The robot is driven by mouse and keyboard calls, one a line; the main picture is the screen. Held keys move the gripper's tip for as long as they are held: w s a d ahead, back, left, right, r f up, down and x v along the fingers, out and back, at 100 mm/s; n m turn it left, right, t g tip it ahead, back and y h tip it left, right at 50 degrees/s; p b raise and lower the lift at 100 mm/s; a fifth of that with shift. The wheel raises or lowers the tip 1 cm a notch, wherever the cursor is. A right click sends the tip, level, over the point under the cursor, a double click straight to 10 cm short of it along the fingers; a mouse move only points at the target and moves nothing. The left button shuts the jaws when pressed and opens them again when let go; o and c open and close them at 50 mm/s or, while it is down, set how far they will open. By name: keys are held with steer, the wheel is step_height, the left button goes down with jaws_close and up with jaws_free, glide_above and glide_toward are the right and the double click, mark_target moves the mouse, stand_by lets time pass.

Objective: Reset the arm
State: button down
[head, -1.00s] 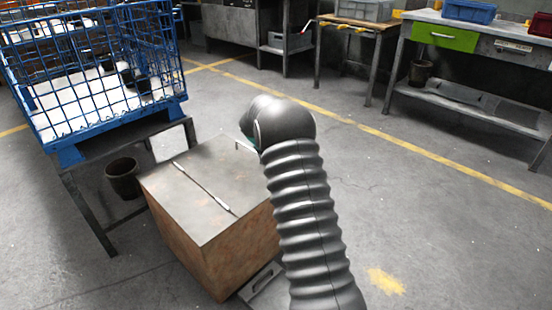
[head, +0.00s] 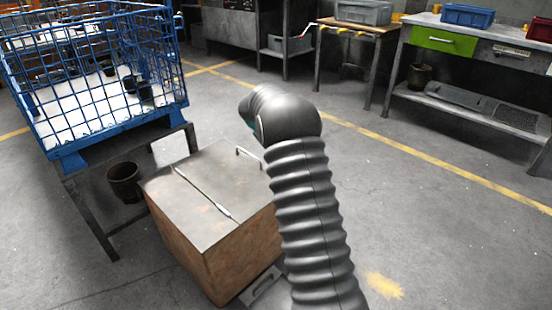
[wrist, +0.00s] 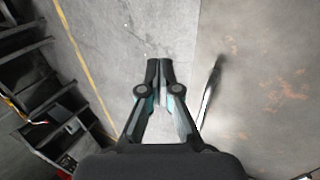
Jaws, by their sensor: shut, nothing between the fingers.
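My gripper (wrist: 160,72) shows in the wrist view with its two fingertips together, shut and empty. It hangs above the floor beside the edge of a metal-topped block (head: 215,215).
A blue wire crate (head: 110,125) stands on a dark stand at left, with a dark bucket (head: 123,180) below. A workbench with a green drawer (head: 443,40) is at back right. The floor (head: 440,220) at right is clear, crossed by a yellow line.

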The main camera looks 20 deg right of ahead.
step_height(320, 180, up, 6)
steer(key=shift+f, duration=0.15)
steer(key=s+a+f+m+g+y, duration=0.1)
steer(key=s+a+f+m+y, duration=0.1)
steer(key=s+a+f, duration=0.4)
steer(key=s+a+r+m+t+y, duration=0.1)
steer(key=s+a+r, duration=0.3)
steer(key=s, duration=0.9)
steer(key=s+a+r+m+t+y, duration=0.1)
steer(key=s+a+r, duration=0.3)
steer(key=s, duration=1)
steer(key=s+a+r+t+y, duration=0.1)
steer(key=s+a+r, duration=0.3)
steer(key=s+r, duration=0.4)
steer(key=s+t, duration=0.1)
steer(key=s, duration=0.5)
steer(key=shift+s+r+m, duration=0.2)
steer(key=shift+r+m, duration=0.15)
steer(key=shift+m, duration=0.05)
